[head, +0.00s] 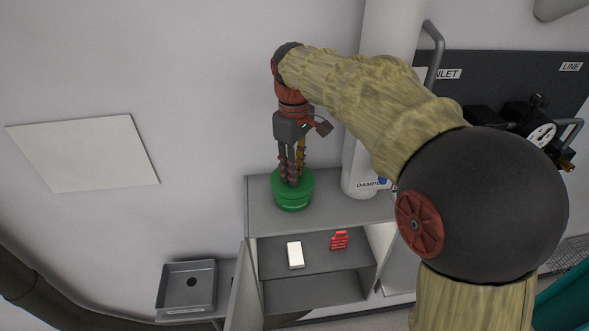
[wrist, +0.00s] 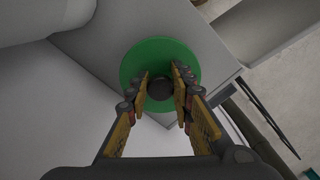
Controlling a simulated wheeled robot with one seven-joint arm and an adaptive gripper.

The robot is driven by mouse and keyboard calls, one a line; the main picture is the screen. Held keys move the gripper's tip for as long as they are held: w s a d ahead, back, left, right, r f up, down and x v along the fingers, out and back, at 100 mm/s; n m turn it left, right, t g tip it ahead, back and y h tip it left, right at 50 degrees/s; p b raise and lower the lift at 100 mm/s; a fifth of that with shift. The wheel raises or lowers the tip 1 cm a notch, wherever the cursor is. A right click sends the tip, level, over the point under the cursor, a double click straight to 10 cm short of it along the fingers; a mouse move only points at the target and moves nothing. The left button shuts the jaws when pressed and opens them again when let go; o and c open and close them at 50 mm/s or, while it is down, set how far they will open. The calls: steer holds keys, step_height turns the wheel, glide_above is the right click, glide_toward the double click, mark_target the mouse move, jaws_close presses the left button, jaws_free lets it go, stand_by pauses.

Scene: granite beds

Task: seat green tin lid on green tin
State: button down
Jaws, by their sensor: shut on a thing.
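The green tin (head: 292,202) stands upright on top of the grey cabinet (head: 338,212). The green tin lid (head: 305,178) is at the top of the tin, and I cannot tell whether it rests flush. In the wrist view the lid (wrist: 160,52) is a green disc with a dark round knob (wrist: 160,88) at its middle. My gripper (head: 292,178) points straight down over the tin. In the wrist view its two fingers (wrist: 160,87) are shut on the knob from both sides. The tin itself is hidden under the lid there.
A pale cylinder marked DAMPER (head: 365,165) stands close to the right of the tin. The cabinet's open shelf holds a white box (head: 295,255) and a red tag-like item (head: 339,240). The wall is behind.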

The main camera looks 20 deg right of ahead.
steer(key=shift+f+b, duration=0.4)
steer(key=shift+f, duration=0.4)
stand_by(0.6)
steer(key=c, duration=1.6)
jaws_free()
steer(key=shift+o, duration=0.6)
step_height(320, 180, up, 11)
steer(key=shift+w+r, duration=0.1)
steer(key=shift+r, duration=0.4)
